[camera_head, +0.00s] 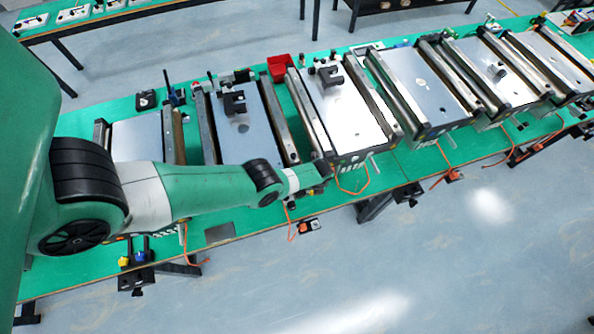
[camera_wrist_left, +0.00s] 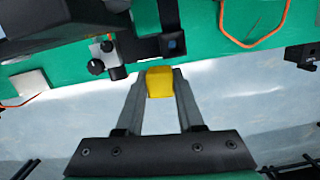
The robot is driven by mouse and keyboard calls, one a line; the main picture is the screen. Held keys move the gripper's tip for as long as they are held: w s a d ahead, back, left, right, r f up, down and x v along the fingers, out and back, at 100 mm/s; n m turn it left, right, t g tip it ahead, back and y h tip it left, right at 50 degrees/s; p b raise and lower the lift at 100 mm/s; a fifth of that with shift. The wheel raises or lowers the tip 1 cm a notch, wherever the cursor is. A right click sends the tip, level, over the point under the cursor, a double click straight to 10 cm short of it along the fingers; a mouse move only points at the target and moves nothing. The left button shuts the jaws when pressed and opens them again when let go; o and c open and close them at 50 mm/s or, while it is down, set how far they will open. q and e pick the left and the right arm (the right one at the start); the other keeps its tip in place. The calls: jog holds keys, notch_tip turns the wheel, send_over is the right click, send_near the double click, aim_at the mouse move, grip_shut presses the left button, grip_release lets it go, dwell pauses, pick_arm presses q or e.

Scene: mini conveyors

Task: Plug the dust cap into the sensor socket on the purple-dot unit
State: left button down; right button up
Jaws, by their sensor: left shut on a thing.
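The yellow dust cap (camera_wrist_left: 159,82) is held between the two fingertips of my left gripper (camera_wrist_left: 160,88) in the left wrist view. Just beyond it is a black block with a dark blue square face (camera_wrist_left: 172,44), possibly the sensor socket; a gap separates it from the cap. In the head view my left arm reaches in from the left, its end by the front edge of a middle conveyor unit (camera_head: 342,105); the fingers and cap cannot be made out there. No purple dot can be made out on any unit. My right gripper is not in view.
Several mini conveyors stand in a row on the long green table (camera_head: 220,235). A red bin (camera_head: 280,67) is at its back edge. Black knobs (camera_wrist_left: 97,66) sit left of the block, and an orange cable (camera_wrist_left: 262,42) loops to its right. Open floor lies in front.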

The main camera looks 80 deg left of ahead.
pick_arm(q)
jog(key=w+a+r+n+p, duration=0.1)
jog(key=w+a+r, duration=0.1)
jog(key=r, duration=0.4)
jog(key=shift+w+a, duration=0.15)
jog(key=shift+a, duration=0.65)
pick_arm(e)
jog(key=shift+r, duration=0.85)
pick_arm(q)
jog(key=shift+f, duration=0.1)
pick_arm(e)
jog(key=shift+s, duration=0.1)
pick_arm(q)
notch_tip(320, 180, down, 6)
jog(key=b, duration=0.5)
jog(key=shift+b, duration=0.4)
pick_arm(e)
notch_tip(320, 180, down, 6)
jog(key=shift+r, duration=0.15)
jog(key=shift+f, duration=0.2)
pick_arm(q)
jog(key=shift+f+b, duration=0.35)
jog(key=shift+b, duration=0.15)
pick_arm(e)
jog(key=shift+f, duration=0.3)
pick_arm(q)
jog(key=shift+f+b, duration=0.9)
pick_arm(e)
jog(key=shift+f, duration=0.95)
